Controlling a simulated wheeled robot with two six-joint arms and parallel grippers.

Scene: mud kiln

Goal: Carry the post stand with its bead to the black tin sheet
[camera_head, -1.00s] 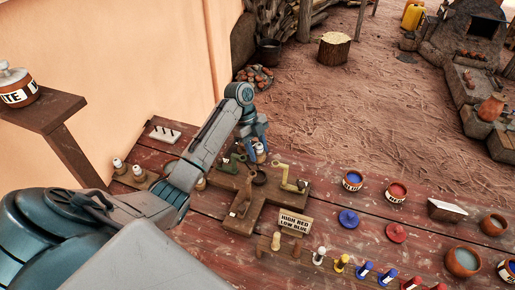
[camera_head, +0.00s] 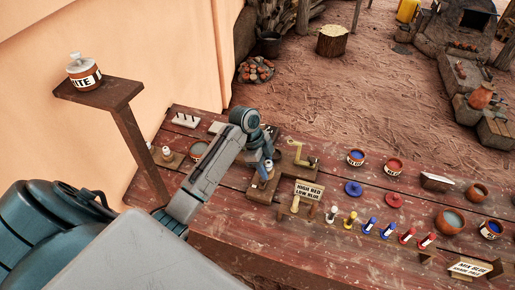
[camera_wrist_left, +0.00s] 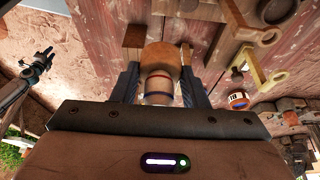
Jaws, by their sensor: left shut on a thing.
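My left gripper (camera_head: 264,164) is shut on the post stand (camera_wrist_left: 158,56), a small wooden piece whose upper part shows between the fingers in the left wrist view. The bead (camera_wrist_left: 158,86), pale with orange and blue bands, is between the fingers nearer the camera. In the head view a small pale tip of the bead (camera_head: 268,164) shows beside the gripper, over the dark wooden rig (camera_head: 262,190). Whether the stand touches the rig is unclear. I cannot make out the black tin sheet.
A yellow hook (camera_head: 300,155) stands right of the gripper. Several coloured pegs (camera_head: 388,230) line the front edge. Blue (camera_head: 353,188) and red (camera_head: 393,200) discs lie right. A shelf (camera_head: 100,92) rises at left.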

